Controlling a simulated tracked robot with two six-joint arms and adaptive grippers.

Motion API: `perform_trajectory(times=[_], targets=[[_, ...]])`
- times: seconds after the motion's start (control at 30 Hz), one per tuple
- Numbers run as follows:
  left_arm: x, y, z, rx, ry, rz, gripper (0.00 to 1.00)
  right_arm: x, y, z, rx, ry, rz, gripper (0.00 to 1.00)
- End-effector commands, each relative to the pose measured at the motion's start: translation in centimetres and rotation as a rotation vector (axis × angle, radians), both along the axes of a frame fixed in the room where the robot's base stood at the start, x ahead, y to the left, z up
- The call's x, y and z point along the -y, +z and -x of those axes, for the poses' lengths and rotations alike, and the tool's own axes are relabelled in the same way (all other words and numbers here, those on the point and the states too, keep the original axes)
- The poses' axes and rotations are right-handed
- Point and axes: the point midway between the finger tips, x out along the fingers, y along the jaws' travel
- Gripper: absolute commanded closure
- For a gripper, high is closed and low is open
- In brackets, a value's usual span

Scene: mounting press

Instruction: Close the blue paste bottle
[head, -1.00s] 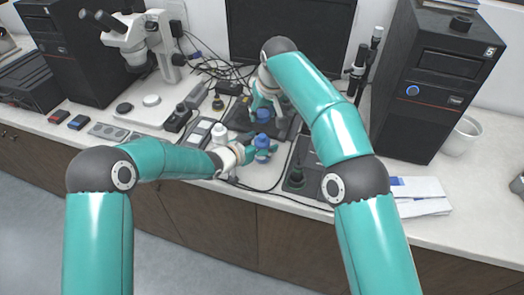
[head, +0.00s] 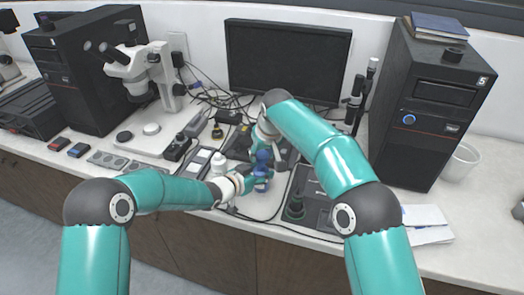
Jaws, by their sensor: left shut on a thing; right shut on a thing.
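The blue paste bottle (head: 261,183) is upright near the front of the bench. My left gripper (head: 252,180) is shut on its side from the left. My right gripper (head: 266,150) comes down from above and is shut on a blue cap (head: 263,157). The cap is directly over the bottle top. At this size I cannot tell whether cap and bottle touch or whether the cap sits straight. The fingertips are small and partly hide both parts.
A white bottle (head: 219,163) stands close left of my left gripper. A microscope (head: 150,75) is at the back left and a monitor (head: 288,62) behind. A dark device with a green-black knob (head: 295,207) is to the right. Cables run along the bench front.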

Motion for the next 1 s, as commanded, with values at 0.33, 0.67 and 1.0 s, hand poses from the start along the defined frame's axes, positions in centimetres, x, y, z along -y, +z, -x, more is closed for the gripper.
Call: perform_trajectory(times=[0.33, 0.67, 1.0], targets=[[-0.1, 0.0, 0.0, 0.000, 0.001, 0.000, 1.00, -0.1, -0.7, 0.0, 0.001, 0.001, -0.002, 0.70], [-0.1, 0.0, 0.0, 0.000, 0.001, 0.000, 1.00, -0.1, -0.9, 0.1, 0.000, 0.002, -0.002, 0.70], [-0.1, 0.0, 0.0, 0.000, 0.001, 0.000, 1.00, -0.2, -2.5, 0.1, 0.000, 0.001, -0.002, 0.70]])
